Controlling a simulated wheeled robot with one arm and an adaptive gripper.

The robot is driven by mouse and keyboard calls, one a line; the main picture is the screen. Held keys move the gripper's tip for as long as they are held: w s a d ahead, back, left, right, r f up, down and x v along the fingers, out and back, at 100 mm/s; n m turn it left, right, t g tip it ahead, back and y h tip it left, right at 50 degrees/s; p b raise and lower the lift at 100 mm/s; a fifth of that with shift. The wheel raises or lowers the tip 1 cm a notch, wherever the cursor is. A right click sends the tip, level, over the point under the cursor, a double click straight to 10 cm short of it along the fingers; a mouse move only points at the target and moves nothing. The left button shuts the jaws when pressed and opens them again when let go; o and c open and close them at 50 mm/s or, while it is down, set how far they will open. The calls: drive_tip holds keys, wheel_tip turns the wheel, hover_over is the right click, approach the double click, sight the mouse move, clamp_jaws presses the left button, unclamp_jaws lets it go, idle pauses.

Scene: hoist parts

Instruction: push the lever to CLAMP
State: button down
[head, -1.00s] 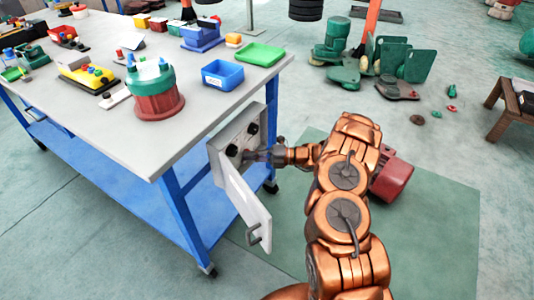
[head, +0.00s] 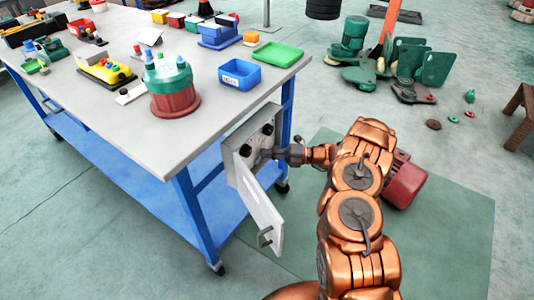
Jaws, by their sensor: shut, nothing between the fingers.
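A grey control box (head: 238,138) is fixed at the right side of the workbench, below the tabletop. Its white door (head: 259,212) hangs open toward the front, with a handle near its lower end. Dark round knobs (head: 246,150) show on the box's face. My gripper (head: 266,155) is shut and empty, with its tip at the face of the box, beside the knobs. The lever itself and any CLAMP label are too small or hidden to make out. I cannot tell whether the fingertips touch anything.
The workbench (head: 150,135) holds a green and red cylinder (head: 172,85), a blue bin (head: 240,74) and a green tray (head: 278,53). A red motor-like part (head: 405,180) lies on the floor behind my arm. Green parts (head: 405,60) lie farther back.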

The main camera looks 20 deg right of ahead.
drive_tip(key=shift+w+d+f, duration=0.1)
drive_tip(key=shift+w+d, duration=0.15)
drive_tip(key=shift+d, duration=0.25)
drive_tip(key=shift+d+f, duration=0.15)
drive_tip(key=shift+d, duration=0.05)
drive_tip(key=s+d+f, duration=0.4)
drive_tip(key=s+d, duration=0.1)
drive_tip(key=d, duration=0.1)
drive_tip(key=shift+s+b, duration=0.25)
drive_tip(key=shift+b, duration=0.1)
drive_tip(key=shift+r, duration=0.1)
